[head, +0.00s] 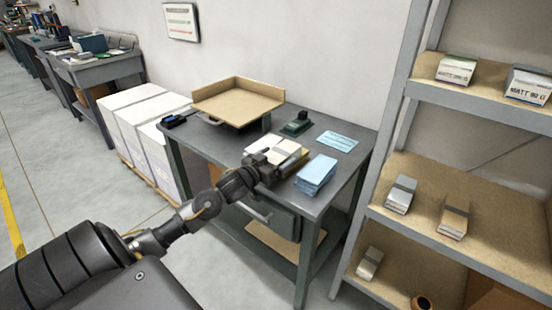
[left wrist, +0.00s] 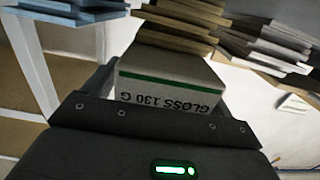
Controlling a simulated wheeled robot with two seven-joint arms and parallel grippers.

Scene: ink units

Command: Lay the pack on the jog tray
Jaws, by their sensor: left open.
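The pack (left wrist: 168,72), a pale box with a green stripe and the upside-down label "GLOSS 130 G", shows in the left wrist view just beyond my gripper's dark edge. I cannot tell whether it sits between the fingers. My left gripper (head: 266,166) is open, low over the grey table beside the white and tan paper stacks. In the head view the gripper covers much of that spot, and I cannot make out the pack clearly there. The jog tray (head: 238,104), tan with raised walls at the back, stands behind the gripper and looks empty. My right gripper is not in view.
A blue stack (head: 316,172) stands right of the gripper, with white and tan sheets (head: 286,147) behind it. A green-black device (head: 297,123) and a flat blue sheet (head: 338,141) lie farther back. A shelf unit (head: 386,130) is close on the right. White cartons (head: 140,115) stand left.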

